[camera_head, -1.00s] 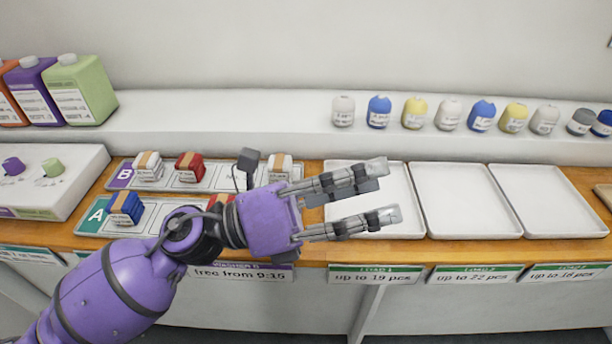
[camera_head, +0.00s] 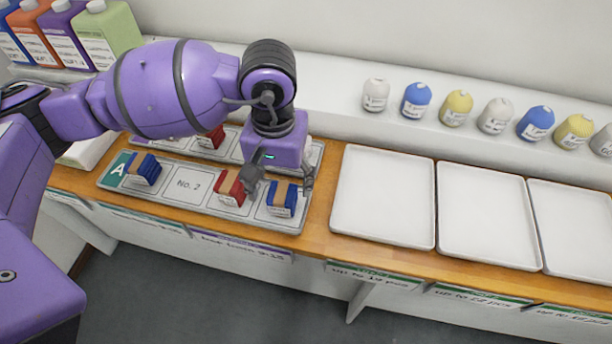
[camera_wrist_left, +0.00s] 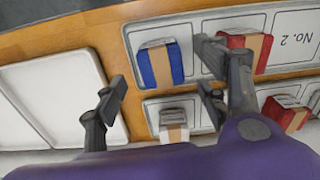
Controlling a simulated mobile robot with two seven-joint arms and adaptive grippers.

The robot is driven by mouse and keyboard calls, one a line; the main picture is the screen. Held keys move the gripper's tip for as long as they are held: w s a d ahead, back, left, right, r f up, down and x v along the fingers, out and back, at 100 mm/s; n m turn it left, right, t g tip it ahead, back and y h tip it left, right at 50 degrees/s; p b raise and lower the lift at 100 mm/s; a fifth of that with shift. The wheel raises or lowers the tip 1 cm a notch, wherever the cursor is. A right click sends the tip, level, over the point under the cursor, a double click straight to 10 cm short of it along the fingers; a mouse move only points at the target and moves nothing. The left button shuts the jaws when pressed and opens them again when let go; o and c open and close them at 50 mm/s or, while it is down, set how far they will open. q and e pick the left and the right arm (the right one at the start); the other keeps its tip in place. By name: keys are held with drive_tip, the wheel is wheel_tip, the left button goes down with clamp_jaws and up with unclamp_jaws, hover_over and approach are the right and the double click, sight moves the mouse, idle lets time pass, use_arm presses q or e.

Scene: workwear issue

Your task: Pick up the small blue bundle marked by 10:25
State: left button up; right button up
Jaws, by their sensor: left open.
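A small blue bundle (camera_head: 281,198) with a tan band lies at the right end of tray A (camera_head: 180,206); it also shows in the left wrist view (camera_wrist_left: 160,65). A second blue bundle (camera_head: 143,169) lies at the left end of tray A, beside the letter. The bundles' label writing is too small to read. My left gripper (camera_head: 279,182) is open, pointing down above the right blue bundle. In the left wrist view this bundle appears between the spread fingers, a little beyond them, and nothing is held. My right gripper is not in view.
A red bundle (camera_head: 229,188) lies just left of the right blue bundle, close to one finger. Another red bundle (camera_head: 211,138) lies in the row behind. Empty white trays (camera_head: 384,232) fill the counter to the right. Yarn-like balls stand on the back ledge (camera_head: 345,115).

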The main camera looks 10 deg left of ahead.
sight(281, 192)
use_arm(q)
wheel_tip(281, 192, down, 4)
drive_tip(key=shift+a+r+p, duration=0.1)
drive_tip(key=shift+a+p, duration=0.05)
drive_tip(key=shift+p, duration=0.25)
drive_tip(key=shift+f, duration=0.55)
drive_tip(key=c, duration=1.2)
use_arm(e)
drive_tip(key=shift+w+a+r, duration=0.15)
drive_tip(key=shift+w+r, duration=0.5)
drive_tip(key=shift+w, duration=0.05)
use_arm(q)
drive_tip(key=shift+r, duration=0.1)
drive_tip(key=shift+c, duration=0.2)
